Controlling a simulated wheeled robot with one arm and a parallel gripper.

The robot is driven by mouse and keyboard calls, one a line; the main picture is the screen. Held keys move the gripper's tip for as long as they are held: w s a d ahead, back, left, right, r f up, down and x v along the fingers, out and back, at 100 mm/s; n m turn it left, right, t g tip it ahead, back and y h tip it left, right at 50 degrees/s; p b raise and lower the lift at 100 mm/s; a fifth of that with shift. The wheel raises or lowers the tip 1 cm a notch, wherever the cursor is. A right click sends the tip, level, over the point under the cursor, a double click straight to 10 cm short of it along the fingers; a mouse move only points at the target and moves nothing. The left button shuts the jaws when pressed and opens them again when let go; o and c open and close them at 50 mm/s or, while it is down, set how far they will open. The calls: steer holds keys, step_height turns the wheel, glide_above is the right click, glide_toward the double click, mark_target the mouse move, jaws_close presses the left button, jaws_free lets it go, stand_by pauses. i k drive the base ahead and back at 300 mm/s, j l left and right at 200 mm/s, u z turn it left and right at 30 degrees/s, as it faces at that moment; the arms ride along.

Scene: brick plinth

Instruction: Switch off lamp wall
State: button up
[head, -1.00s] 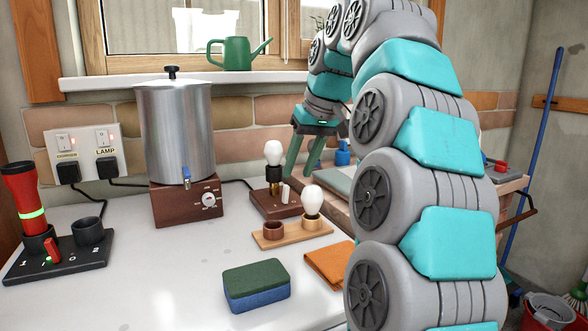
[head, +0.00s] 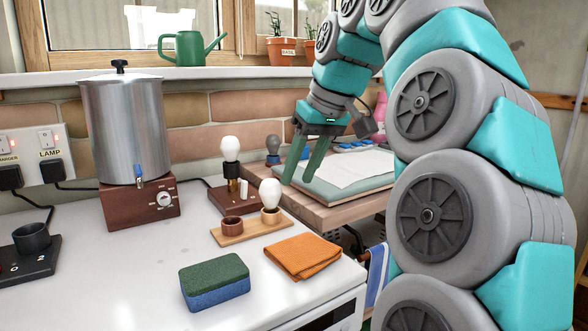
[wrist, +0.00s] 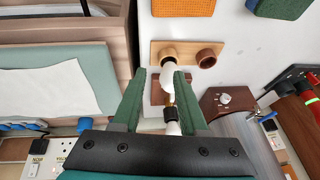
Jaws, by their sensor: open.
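The LAMP wall switch (head: 46,139) is a white rocker on a plate at the far left of the head view, with a small reddish glow beside it and a black plug below. A lamp (head: 230,150) with a white bulb stands on a brown base on the counter; I cannot tell whether it is lit. My gripper (head: 300,174) is open and empty, its green fingers pointing down to the right of the lamp, well away from the switch. In the wrist view my gripper (wrist: 160,78) has a white bulb (wrist: 176,82) showing between its fingers.
A metal urn (head: 124,125) stands between the switch and the lamp. A wooden holder (head: 250,230) with a bulb, a sponge (head: 214,282) and an orange cloth (head: 303,256) lie in front. The windowsill (head: 40,80) runs above.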

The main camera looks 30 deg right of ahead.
mark_target(46, 137)
steer(key=k+l, duration=0.25)
steer(key=k, duration=0.25)
steer(key=k+l, duration=0.2)
steer(key=k, duration=0.25)
